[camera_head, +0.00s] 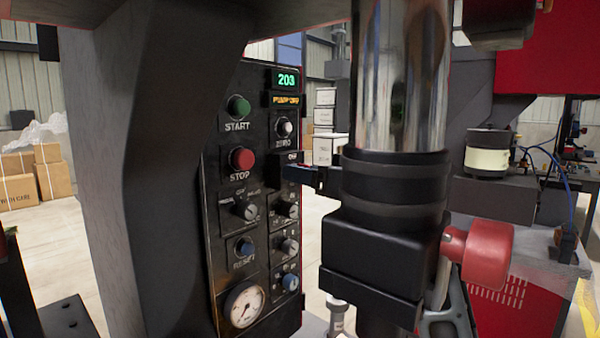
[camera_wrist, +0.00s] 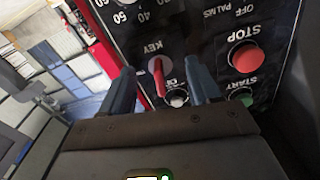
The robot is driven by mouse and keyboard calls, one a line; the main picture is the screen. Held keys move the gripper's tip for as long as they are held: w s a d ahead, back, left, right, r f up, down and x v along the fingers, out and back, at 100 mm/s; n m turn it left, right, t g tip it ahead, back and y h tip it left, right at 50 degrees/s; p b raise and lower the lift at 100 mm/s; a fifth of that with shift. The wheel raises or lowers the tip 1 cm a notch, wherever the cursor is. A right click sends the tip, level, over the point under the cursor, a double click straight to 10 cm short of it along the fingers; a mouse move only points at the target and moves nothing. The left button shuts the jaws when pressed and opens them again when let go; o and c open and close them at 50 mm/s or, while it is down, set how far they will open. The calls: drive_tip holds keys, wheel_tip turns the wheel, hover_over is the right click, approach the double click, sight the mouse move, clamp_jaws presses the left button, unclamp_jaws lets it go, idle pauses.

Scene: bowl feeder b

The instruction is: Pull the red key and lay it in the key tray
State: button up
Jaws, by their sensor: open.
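The red key (camera_wrist: 159,80) stands in a round lock under the label KEY on the black control panel (camera_wrist: 205,45), which appears upside down in the wrist view. My gripper (camera_wrist: 164,84) is open, with one blue-grey finger on each side of the key. I see space between each finger and the key, and cannot tell how deep the fingertips reach. In the head view my gripper (camera_head: 293,173) is at the panel's right edge, mostly behind a chrome column. The key cannot be made out there. I cannot identify the key tray in either view.
Close to the key are a white knob (camera_wrist: 177,98), the red STOP button (camera_wrist: 246,56) and the green START button (camera_wrist: 241,97). The chrome column (camera_head: 398,80) and a red knob (camera_head: 485,254) stand right of the panel. Boxes (camera_head: 45,172) lie far left.

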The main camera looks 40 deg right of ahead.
clamp_jaws()
idle(0.6)
drive_tip(key=shift+s, duration=0.1)
drive_tip(key=shift+s+d, duration=0.2)
drive_tip(key=shift+s, duration=0.75)
drive_tip(key=shift+s+d, duration=0.2)
drive_tip(key=shift+s, duration=0.75)
drive_tip(key=shift+s+d, duration=0.2)
drive_tip(key=shift+s, duration=0.75)
drive_tip(key=shift+f, duration=0.1)
